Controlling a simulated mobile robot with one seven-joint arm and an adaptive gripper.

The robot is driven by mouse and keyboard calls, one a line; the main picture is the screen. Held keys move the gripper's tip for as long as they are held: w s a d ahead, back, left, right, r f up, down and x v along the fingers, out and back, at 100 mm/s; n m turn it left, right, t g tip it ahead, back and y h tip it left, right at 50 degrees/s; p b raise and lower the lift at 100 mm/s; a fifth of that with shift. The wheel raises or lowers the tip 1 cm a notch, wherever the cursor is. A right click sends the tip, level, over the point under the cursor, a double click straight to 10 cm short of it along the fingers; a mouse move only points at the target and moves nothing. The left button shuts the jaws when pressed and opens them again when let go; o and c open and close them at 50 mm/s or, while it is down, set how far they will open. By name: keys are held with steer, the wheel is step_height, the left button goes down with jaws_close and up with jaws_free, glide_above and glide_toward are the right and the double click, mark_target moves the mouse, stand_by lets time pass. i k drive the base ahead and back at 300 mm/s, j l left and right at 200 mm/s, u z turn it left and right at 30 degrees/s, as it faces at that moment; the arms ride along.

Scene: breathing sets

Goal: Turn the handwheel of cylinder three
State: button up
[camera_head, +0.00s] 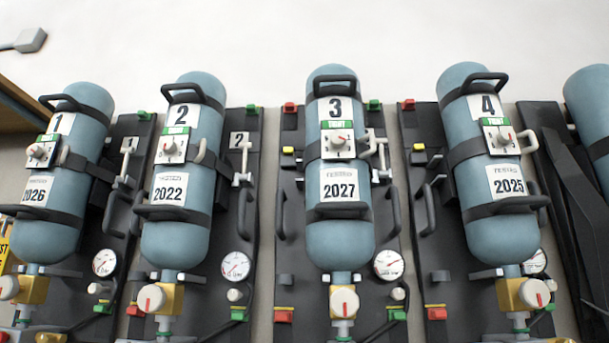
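Cylinder three (340,240) is a blue-grey bottle, marked 3 and 2027, strapped upright with its valve end down on a black backplate. Below its rounded bottom is a round off-white handwheel (344,302) with a red mark, facing me on the valve. A smaller white dial (338,144) with a red pointer sits under a green strip on the cylinder's upper half. A round pressure gauge (389,264) is at the lower right of the cylinder. My gripper is not in view, and nothing visible touches the handwheel.
Cylinder two (172,240) stands to the left and cylinder four (497,240) to the right, each with a similar handwheel. Cylinder one (85,110) is farther left. Black carrying handles (394,210) stick out beside cylinder three. The space in front of its handwheel looks clear.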

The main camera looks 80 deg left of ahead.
mark_target(344, 302)
steer(key=u, duration=0.45)
steer(key=l+u, duration=0.1)
steer(key=u, duration=0.3)
steer(key=k+u, duration=0.1)
steer(key=u, duration=0.35)
steer(key=l+u, duration=0.1)
steer(key=u, duration=0.3)
steer(key=k+u, duration=0.1)
steer(key=u, duration=0.35)
